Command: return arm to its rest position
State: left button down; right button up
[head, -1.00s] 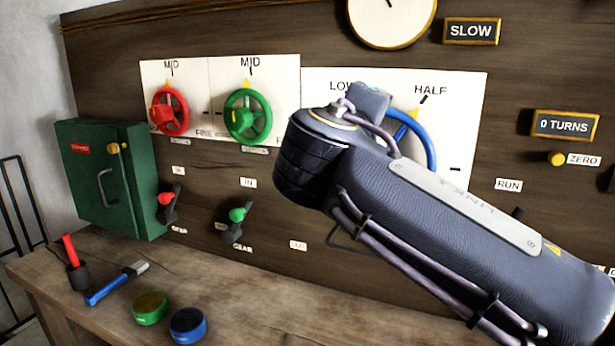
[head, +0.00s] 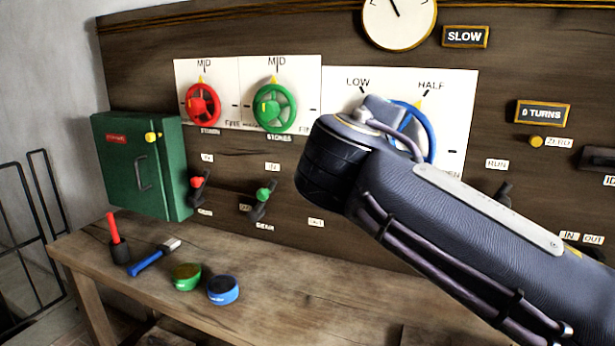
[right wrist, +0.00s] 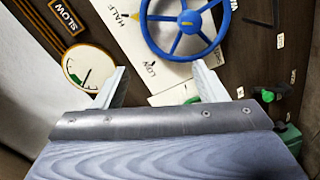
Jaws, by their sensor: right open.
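My right arm (head: 440,200) comes in from the right in the head view and crosses in front of the panel. In the head view the arm partly covers the blue handwheel (head: 429,140). My left gripper is not in view.
The red wheel (head: 203,104) and green wheel (head: 274,105) are left of the arm. Below are levers with a red knob (head: 197,182) and green knob (head: 263,194). A green box (head: 140,165) is at left. The bench (head: 300,270) holds a brush (head: 153,257) and two tins (head: 222,289).

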jog(key=s+d+f+m+g+y, duration=0.1)
jog(key=s+d+f+g+y, duration=0.15)
jog(key=s+d+f, duration=0.4)
jog(key=s+d+f+m+g+y, duration=0.1)
jog(key=d+f+g, duration=0.2)
jog(key=f, duration=0.7)
jog(key=s+d+f+m+g+y, duration=0.1)
jog(key=s+d+f+g, duration=0.15)
jog(key=d+f, duration=0.4)
jog(key=s+a+f+m+g+y, duration=0.1)
jog(key=s+a+f+m+y, duration=0.2)
jog(key=s+f, duration=0.5)
jog(key=s+a+f+m+g+y, duration=0.15)
jog(key=s+f+m, duration=0.25)
jog(key=s+f, duration=0.45)
notch_tip(320, 180, down, 10)
jog(key=a+y+b, duration=0.1)
jog(key=a+b, duration=0.1)
jog(key=b, duration=0.8)
notch_tip(320, 180, up, 21)
jog(key=p, duration=2)
jog(key=shift+s+d+f+m, duration=0.2)
jog(key=shift+s+d+m, duration=0.1)
jog(key=shift+m, duration=0.1)
